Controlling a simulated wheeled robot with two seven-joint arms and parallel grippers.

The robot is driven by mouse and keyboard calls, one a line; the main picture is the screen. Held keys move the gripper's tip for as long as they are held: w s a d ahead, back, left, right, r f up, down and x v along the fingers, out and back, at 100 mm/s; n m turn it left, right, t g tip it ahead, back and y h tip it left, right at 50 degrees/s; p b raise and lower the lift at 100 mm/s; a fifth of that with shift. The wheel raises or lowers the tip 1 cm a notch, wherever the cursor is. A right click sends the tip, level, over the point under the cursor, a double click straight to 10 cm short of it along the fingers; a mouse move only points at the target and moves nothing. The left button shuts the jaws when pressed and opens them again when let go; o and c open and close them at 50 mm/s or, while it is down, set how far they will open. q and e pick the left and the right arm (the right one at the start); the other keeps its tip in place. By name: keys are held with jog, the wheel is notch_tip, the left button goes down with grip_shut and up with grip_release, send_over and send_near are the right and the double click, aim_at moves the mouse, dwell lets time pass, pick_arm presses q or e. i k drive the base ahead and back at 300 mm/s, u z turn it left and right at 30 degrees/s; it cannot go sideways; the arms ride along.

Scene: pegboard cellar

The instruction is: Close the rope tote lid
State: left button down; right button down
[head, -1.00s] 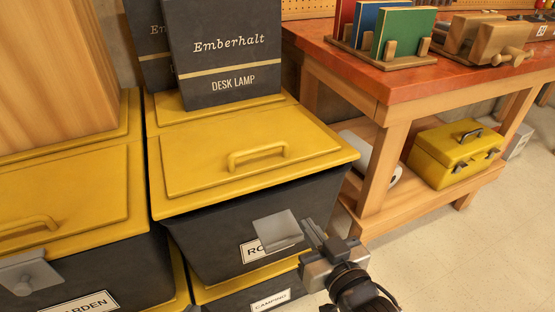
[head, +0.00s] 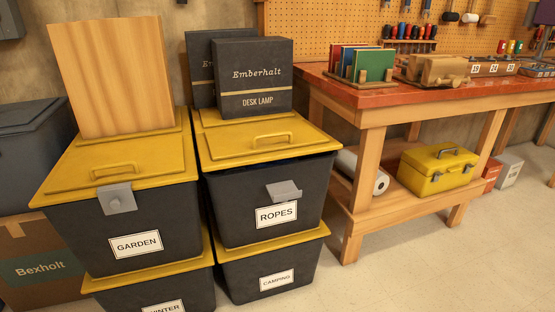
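The rope tote (head: 300,217) is a dark bin with a "ROPES" label, stacked on the camping tote (head: 248,283). Its yellow lid (head: 222,152), with a raised handle, lies over the top, flat or nearly so. I cannot tell whether a small gap is left along the front rim. The grey latch (head: 284,191) on the tote's front sticks outward, apart from the lid edge. Neither of my grippers is in view.
Black lamp boxes (head: 262,104) stand at the back of the rope tote's lid. The garden tote (head: 95,240) is at left, its latch up against its lid, with a wooden block (head: 115,78) on top. A workbench (head: 375,96) is at right. The floor in front is clear.

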aim_at(220, 149)
jog(key=u, duration=1)
jog(key=i, duration=1.05)
jog(key=z, duration=0.5)
